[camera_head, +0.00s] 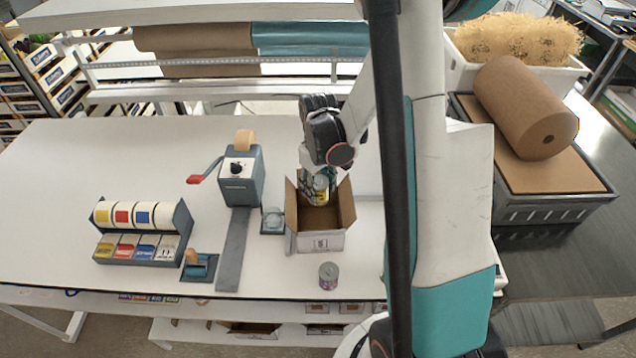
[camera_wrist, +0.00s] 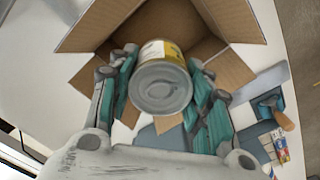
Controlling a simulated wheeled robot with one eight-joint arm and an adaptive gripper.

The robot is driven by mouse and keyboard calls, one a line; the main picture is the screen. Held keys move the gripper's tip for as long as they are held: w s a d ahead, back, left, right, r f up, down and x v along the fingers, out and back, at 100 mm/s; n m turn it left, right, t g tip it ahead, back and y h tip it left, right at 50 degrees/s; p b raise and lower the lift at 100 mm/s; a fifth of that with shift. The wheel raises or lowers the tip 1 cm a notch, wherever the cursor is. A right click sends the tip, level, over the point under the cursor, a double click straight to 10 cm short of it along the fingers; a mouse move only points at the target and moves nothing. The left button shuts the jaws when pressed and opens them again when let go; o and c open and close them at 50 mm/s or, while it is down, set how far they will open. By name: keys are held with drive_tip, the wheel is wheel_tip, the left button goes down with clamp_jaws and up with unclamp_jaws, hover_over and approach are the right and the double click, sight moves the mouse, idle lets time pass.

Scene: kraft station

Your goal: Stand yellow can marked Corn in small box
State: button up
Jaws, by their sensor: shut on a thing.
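A can with a yellow and white label (camera_wrist: 162,52) and a grey metal end is between the teal-padded fingers of my gripper (camera_wrist: 160,95). My gripper is shut on it; the word on its label cannot be read. In the head view the can (camera_head: 321,190) shows at the mouth of the open small cardboard box (camera_head: 320,242), below my gripper (camera_head: 316,182). In the wrist view the box (camera_wrist: 240,20) opens beyond the can, with its flaps spread out. I cannot tell how far the can is inside the box.
Another can (camera_head: 328,276) stands on the white table in front of the box. The table's far left is clear.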

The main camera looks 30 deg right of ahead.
drive_tip(key=shift+f+b, duration=0.8)
drive_tip(key=shift+f, duration=0.6)
wheel_tip(320, 180, down, 12)
drive_tip(key=b, duration=1.1)
drive_tip(key=shift+r, duration=0.25)
drive_tip(key=o, duration=1.2)
drive_tip(key=shift+r+p, duration=4.8)
drive_tip(key=shift+r, duration=3.3)
drive_tip(key=shift+a, duration=0.1)
